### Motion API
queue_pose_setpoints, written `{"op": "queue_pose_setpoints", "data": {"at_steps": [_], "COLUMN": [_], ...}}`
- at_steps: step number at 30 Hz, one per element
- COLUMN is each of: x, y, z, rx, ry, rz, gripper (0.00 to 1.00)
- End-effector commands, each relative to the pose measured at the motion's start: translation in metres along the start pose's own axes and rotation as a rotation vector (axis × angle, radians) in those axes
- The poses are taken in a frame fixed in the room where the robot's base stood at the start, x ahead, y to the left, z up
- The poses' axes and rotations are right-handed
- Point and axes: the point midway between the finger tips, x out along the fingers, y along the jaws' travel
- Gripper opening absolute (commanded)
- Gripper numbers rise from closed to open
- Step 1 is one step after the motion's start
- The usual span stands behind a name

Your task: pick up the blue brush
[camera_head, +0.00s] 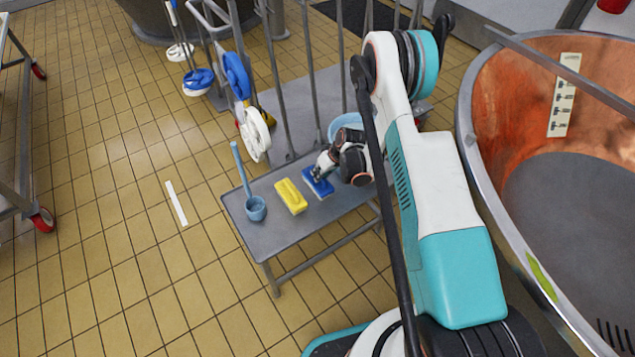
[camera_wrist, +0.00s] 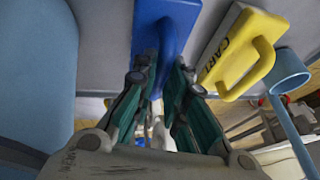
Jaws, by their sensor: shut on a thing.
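The blue brush (camera_head: 318,183) lies on the grey metal bench (camera_head: 238,213), between a yellow brush and my arm. In the wrist view the blue brush (camera_wrist: 182,22) is at the top centre, with its handle between my fingers. My gripper (camera_wrist: 165,75) is shut on the blue brush's handle. In the head view my gripper (camera_head: 321,172) is over the brush and partly hides it. The brush appears to be still at bench height; whether it touches the bench is hard to tell.
A yellow brush (camera_head: 291,196) lies just left of the blue one. A light blue ladle (camera_head: 256,208) stands at the bench's left end. A light blue bucket (camera_head: 345,122) is behind my gripper. Metal rack bars rise behind the bench; a copper vat (camera_head: 487,75) is at right.

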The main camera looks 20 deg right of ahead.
Motion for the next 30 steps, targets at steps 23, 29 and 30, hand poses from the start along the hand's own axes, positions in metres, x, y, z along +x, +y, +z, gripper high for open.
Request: {"op": "queue_pose_setpoints", "data": {"at_steps": [23, 29, 30], "x": [-0.091, -0.138, -0.145], "y": [-0.02, -0.03, -0.032], "z": [-0.037, -0.057, -0.06], "rx": [0.0, 0.0, 0.0], "ry": [0.0, 0.0, 0.0], "rz": [0.0, 0.0, 0.0], "gripper": [0.0, 0.0, 0.0]}}
